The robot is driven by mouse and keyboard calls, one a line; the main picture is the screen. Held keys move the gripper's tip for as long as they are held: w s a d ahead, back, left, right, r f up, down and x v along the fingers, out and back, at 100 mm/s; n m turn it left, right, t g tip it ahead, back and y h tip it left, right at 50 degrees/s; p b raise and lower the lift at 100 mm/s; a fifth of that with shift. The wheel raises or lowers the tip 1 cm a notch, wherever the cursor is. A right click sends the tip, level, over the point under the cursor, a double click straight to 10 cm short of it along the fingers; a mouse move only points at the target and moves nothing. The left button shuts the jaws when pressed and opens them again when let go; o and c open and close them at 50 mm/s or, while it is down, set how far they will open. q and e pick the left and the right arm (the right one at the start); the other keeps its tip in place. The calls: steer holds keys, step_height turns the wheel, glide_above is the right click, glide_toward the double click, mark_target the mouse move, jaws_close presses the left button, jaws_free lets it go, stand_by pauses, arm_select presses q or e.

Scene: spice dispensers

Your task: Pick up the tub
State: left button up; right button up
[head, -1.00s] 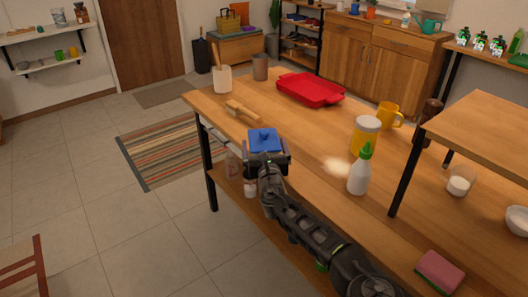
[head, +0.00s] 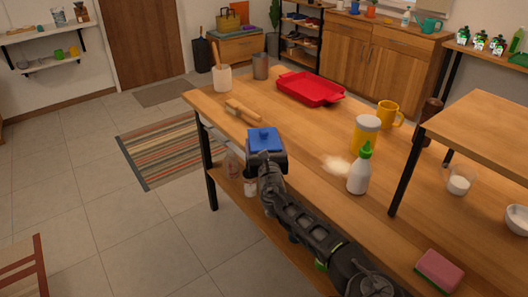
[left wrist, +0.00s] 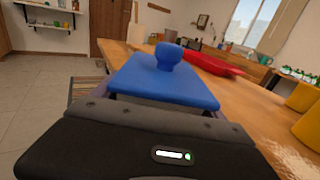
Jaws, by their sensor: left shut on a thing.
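The tub has a blue lid with a round knob (head: 264,138) and sits at the near edge of the wooden table in the head view. In the left wrist view the blue lid (left wrist: 165,80) fills the middle, just beyond the gripper's body. My left gripper (head: 265,155) is shut on the tub, and its body hides most of the tub below the lid. I cannot tell whether the tub's base touches the table. My right gripper is not in view.
On the wooden table (head: 300,130) are a brush (head: 243,111), a red tray (head: 310,88), a yellow-labelled jar (head: 365,135), a white bottle with a green cap (head: 359,172), spilled powder (head: 337,165) and a sponge (head: 439,270). A raised shelf (head: 490,130) stands at right.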

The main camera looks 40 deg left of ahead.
arm_select(q)
steer(key=c, duration=1.3)
steer(key=shift+r, duration=0.1)
steer(key=shift+c, duration=0.2)
step_height(320, 180, up, 10)
steer(key=shift+p, duration=0.55)
